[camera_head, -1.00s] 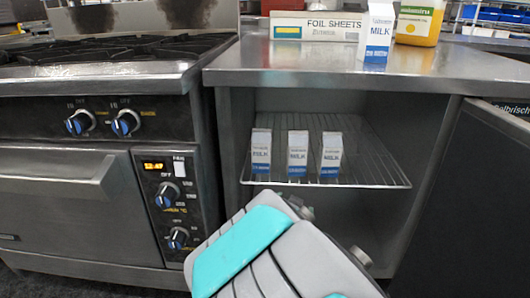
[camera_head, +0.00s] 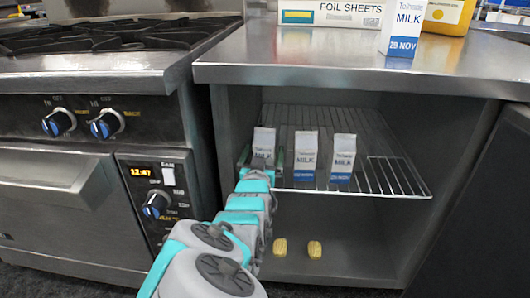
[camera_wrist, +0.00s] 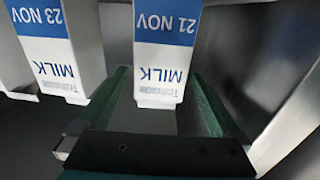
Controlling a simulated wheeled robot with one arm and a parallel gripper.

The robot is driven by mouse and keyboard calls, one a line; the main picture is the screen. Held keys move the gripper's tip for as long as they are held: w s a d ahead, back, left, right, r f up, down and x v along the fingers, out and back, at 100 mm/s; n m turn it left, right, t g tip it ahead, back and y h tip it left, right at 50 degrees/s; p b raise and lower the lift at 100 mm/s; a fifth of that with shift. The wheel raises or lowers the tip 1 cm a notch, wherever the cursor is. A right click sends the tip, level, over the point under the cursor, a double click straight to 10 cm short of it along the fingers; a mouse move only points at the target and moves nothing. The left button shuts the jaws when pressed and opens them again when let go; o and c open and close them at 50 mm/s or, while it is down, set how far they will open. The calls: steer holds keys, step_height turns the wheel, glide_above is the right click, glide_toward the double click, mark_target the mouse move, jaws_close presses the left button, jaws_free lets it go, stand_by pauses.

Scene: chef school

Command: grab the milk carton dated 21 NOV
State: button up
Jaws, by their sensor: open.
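The milk carton dated 21 NOV (camera_wrist: 165,50) is white with a blue date band and appears upside down in the wrist view. In the head view it is the leftmost carton (camera_head: 264,140) on the wire shelf, upright, its lower part hidden by my gripper (camera_head: 262,160). My gripper (camera_wrist: 161,82) is open, with one green-lined finger on each side of this carton.
A third carton (camera_head: 343,155) stands right of the middle one, its date hard to read. The wire shelf (camera_head: 390,172) is free at right. A carton dated 29 NOV (camera_head: 405,30) stands on the counter (camera_head: 300,62). Two yellow pieces (camera_head: 280,247) (camera_head: 314,249) lie below the shelf.

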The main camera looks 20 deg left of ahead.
steer(key=shift+p+x, duration=0.3)
steer(key=shift+x, duration=2.7)
steer(key=shift+r, duration=0.1)
jaws_close()
